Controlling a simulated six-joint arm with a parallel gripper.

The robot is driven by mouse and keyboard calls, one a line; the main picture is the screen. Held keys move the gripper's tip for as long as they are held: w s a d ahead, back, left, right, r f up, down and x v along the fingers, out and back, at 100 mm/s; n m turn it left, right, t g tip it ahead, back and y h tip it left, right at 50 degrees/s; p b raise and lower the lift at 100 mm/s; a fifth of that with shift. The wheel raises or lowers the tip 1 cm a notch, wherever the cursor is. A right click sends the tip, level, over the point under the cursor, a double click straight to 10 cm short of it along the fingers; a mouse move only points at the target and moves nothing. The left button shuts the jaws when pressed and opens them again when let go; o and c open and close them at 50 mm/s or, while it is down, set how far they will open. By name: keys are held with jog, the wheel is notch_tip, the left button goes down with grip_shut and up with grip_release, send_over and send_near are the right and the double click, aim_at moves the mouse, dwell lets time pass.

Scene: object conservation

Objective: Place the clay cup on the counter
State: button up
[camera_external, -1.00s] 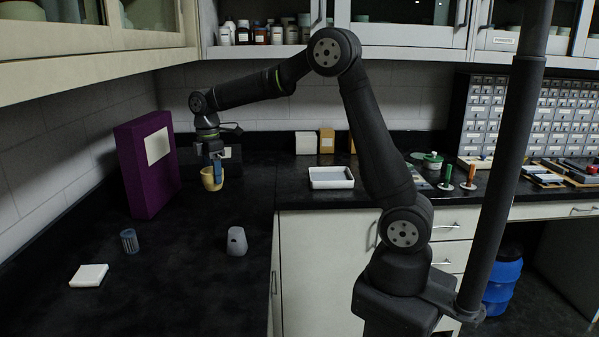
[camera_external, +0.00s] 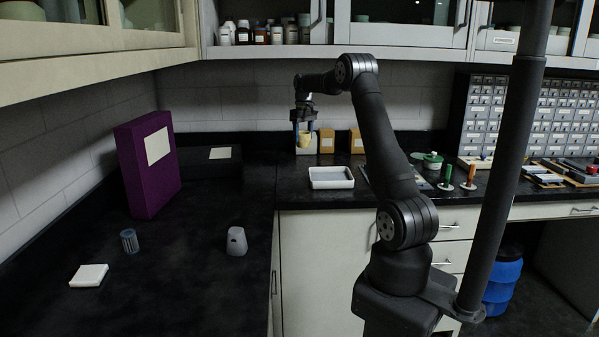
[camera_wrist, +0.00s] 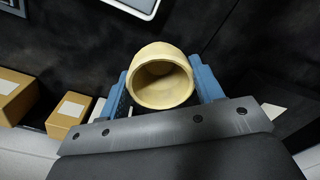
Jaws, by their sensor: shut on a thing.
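The clay cup (camera_external: 304,140) is pale yellow and hangs in the air in front of the back wall. My gripper (camera_external: 304,133) is shut on it, with one blue finger on each side. In the wrist view the cup (camera_wrist: 160,78) sits between the blue fingers, its open mouth facing the camera. The black counter (camera_external: 190,250) lies below; in the wrist view it also shows as a dark surface (camera_wrist: 240,60) beyond the cup.
A white tray (camera_external: 331,178) stands right of and below the cup. Small boxes (camera_external: 327,141) stand behind along the wall. A purple box (camera_external: 150,165), a grey cup-like piece (camera_external: 236,241), a striped cylinder (camera_external: 129,241) and a white block (camera_external: 89,275) are at left.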

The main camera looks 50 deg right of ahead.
jog(key=s+d+m, duration=0.4)
jog(key=s+d, duration=0.1)
jog(key=d, duration=0.6)
jog(key=s+d+m, duration=0.3)
jog(key=s+d, duration=0.3)
jog(key=d, duration=0.4)
jog(key=s+d+m, duration=0.8)
jog(key=s+d, duration=0.9)
jog(key=s, duration=0.3)
jog(key=w+f, duration=0.2)
jog(key=w, duration=0.2)
jog(key=w+f, duration=0.5)
jog(key=w, duration=0.2)
jog(key=shift+w+f, duration=0.3)
jog(key=shift+f, duration=0.05)
jog(key=shift+w+f, duration=0.1)
jog(key=shift+f, duration=1.95)
jog(key=shift+f, duration=0.15)
jog(key=o, duration=1)
jog(key=shift+o, duration=0.2)
